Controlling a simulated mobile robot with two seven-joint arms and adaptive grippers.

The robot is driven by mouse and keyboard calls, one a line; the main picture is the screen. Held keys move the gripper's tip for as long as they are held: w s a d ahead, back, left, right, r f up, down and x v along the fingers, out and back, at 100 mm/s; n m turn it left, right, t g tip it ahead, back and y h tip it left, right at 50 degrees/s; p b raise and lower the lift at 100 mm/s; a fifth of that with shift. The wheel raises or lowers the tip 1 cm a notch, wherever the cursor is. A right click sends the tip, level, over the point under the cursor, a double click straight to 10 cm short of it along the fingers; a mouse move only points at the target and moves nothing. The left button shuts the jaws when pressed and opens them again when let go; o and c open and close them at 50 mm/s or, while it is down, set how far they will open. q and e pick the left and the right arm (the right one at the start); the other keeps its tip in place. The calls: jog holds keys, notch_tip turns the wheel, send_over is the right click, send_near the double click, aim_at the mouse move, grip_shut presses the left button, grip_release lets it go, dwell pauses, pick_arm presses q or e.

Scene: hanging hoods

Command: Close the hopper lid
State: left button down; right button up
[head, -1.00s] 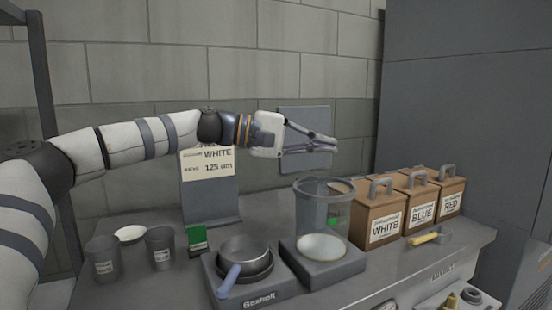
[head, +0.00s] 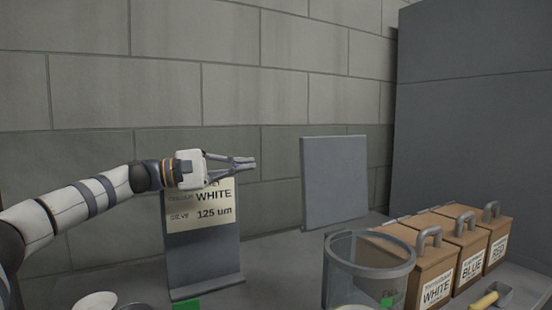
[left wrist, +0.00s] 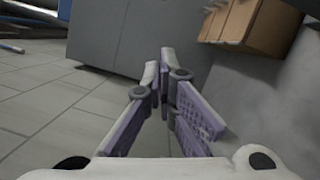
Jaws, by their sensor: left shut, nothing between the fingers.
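A flat grey square panel (head: 335,182) stands upright near the wall, behind a clear cylindrical vessel (head: 368,262) with a thick grey rim. The panel looks like the raised lid and the vessel like the hopper, but no hinge shows and I cannot tell whether they are joined. The vessel's rim is open on top; its lower part is cut off by the picture's bottom edge. My left gripper (head: 251,162) is shut and empty, pointing right, in front of the sign and left of the panel, apart from it. In the left wrist view its fingers (left wrist: 165,62) meet. My right gripper is not in view.
Brown boxes with grey handles, labelled WHITE (head: 408,262), BLUE (head: 462,250) and RED (head: 497,242), stand right of the vessel. A yellow-handled scoop (head: 489,299) lies in front. A sign (head: 202,208) on a grey stand is at left. A dark grey block (head: 475,110) rises at right.

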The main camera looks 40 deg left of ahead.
pick_arm(q)
jog(key=w+d+r, duration=0.2)
jog(key=w+d, duration=0.4)
jog(key=d, duration=0.3)
jog(key=shift+d, duration=0.3)
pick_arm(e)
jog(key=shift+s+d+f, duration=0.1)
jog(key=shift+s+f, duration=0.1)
pick_arm(q)
jog(key=shift+w, duration=0.2)
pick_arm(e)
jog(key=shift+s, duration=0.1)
